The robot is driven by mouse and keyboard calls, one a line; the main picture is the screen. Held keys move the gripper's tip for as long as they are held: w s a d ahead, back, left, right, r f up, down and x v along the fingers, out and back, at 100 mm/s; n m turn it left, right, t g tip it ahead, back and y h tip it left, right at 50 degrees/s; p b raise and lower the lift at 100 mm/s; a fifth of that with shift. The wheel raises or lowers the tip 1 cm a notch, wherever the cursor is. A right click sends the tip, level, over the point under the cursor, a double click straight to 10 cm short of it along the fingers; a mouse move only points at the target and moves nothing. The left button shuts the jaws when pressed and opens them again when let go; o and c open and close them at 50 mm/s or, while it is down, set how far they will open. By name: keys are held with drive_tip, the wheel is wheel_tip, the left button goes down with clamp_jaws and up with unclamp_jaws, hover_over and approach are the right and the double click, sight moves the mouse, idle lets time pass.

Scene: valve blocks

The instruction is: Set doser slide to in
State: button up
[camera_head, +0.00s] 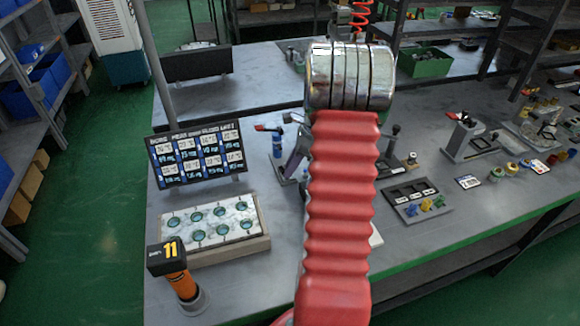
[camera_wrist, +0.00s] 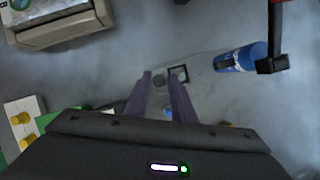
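My gripper (camera_wrist: 160,77) shows in the wrist view with two purple fingers set apart, nothing visible between them. In the head view its purple fingers (camera_head: 296,158) show left of my red arm sleeve. Beyond the fingertips lies a pale flat plate (camera_wrist: 204,78) with a dark round spot (camera_wrist: 158,81) and a small black square frame (camera_wrist: 179,74); it may be the doser's base. A blue cylinder (camera_wrist: 236,58) with a black end piece (camera_wrist: 272,65) is to the right.
A tray with several round teal wells (camera_head: 258,212) and a label board (camera_head: 197,153) are at left. An orange post marked 11 (camera_head: 180,284) stands at the front left. A dark parts tray (camera_head: 414,200) is right of my arm, which hides the bench's middle.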

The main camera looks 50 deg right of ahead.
clamp_jaws()
drive_tip(key=shift+w+d, duration=0.1)
idle(0.3)
drive_tip(key=w+d, duration=0.1)
drive_tip(key=w, duration=0.1)
drive_tip(key=w+d, duration=0.1)
drive_tip(key=w, duration=0.1)
drive_tip(key=shift+d, duration=0.1)
drive_tip(key=shift+w+d, duration=0.25)
drive_tip(key=shift+w, duration=0.05)
drive_tip(key=shift+r, duration=0.1)
unclamp_jaws()
drive_tip(key=shift+w, duration=0.15)
